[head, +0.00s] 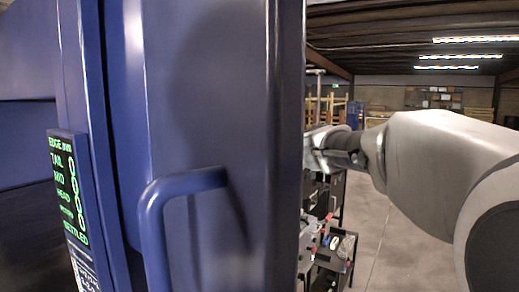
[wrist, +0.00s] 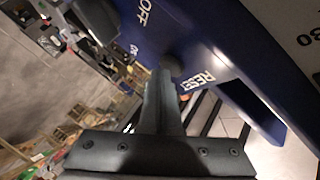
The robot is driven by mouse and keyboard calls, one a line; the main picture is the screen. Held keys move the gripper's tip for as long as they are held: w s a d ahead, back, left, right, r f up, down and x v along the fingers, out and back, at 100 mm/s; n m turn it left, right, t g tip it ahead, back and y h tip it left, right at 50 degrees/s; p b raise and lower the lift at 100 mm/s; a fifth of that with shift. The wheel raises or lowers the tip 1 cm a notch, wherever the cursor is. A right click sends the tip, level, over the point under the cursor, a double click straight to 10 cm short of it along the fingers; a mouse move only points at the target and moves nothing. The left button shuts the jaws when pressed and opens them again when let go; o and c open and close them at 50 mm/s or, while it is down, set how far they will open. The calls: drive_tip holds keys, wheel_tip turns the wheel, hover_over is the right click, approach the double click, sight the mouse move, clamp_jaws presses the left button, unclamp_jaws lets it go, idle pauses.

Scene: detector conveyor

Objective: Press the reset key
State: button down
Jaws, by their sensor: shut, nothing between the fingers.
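The reset key is a dark round button (wrist: 173,64) on a blue panel (wrist: 215,35) in the wrist view, with the white word RESET printed beside it. My gripper (wrist: 162,76) is shut and empty. Its fingertips are right at the key and overlap its edge in the picture; I cannot tell whether they touch it. In the head view my gripper (head: 340,150) is at the right edge of the blue cabinet (head: 205,90), which hides its fingertips. The key is hidden in the head view.
The word OFF and a large dark part (wrist: 92,18) are near the key. A blue handle (head: 158,225) and a green-lettered display (head: 70,190) are on the cabinet's near side. A cart with tools (head: 330,258) stands behind. Grey floor is clear at the right.

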drive_tip(key=shift+s+d+b, duration=0.4)
drive_tip(key=shift+s+d, duration=0.15)
drive_tip(key=shift+d, duration=0.15)
drive_tip(key=s+d+b, duration=0.1)
drive_tip(key=d, duration=0.1)
drive_tip(key=s+d+b, duration=0.1)
drive_tip(key=s+d, duration=0.1)
idle(0.6)
idle(0.4)
